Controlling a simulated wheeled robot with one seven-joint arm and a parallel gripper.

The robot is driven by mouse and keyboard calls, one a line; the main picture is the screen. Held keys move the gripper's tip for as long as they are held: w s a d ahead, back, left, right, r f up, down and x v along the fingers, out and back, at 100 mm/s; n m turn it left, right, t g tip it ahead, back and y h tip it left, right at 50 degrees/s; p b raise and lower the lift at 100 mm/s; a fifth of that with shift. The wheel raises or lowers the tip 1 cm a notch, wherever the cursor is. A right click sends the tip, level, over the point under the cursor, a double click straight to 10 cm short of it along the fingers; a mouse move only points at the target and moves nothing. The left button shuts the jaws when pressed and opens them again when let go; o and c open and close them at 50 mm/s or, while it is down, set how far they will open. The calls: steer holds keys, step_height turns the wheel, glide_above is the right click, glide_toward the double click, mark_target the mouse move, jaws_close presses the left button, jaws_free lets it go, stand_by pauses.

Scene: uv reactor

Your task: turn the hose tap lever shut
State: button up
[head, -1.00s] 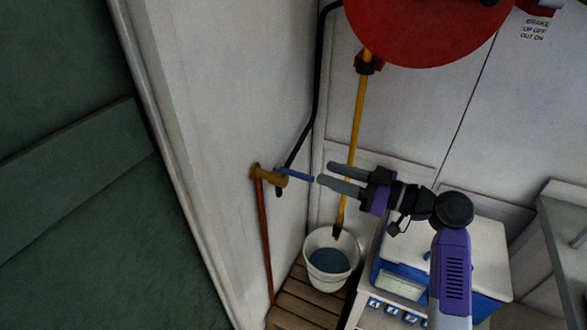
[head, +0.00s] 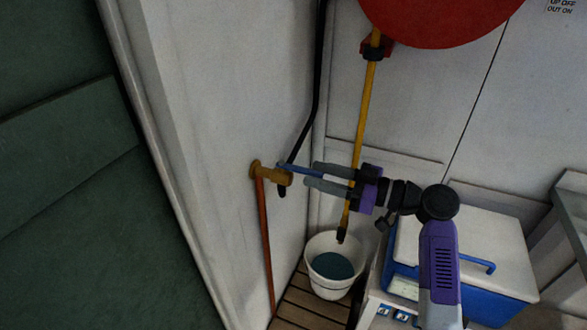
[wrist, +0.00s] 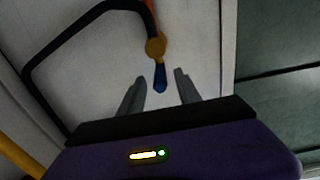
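The brass hose tap (head: 268,173) is fixed to the white wall, with a copper pipe running down from it. Its blue lever (head: 305,170) points out from the tap towards my gripper. My gripper (head: 310,174) is open, with its two grey fingers on either side of the lever in the head view. In the wrist view the blue lever (wrist: 160,78) shows between the open fingers of my gripper (wrist: 158,85), with a gap on each side. Whether a finger touches the lever I cannot tell. The brass tap (wrist: 155,47) lies just beyond it.
A white bucket (head: 312,273) with bluish contents stands below on wooden slats (head: 297,303). A black pipe (head: 316,80) runs down to the tap. A blue-and-white box (head: 500,240) stands at right.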

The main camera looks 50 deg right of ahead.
mark_target(292, 168)
steer(key=shift+p+x, duration=0.7)
steer(key=shift+x, duration=2.4)
jaws_close()
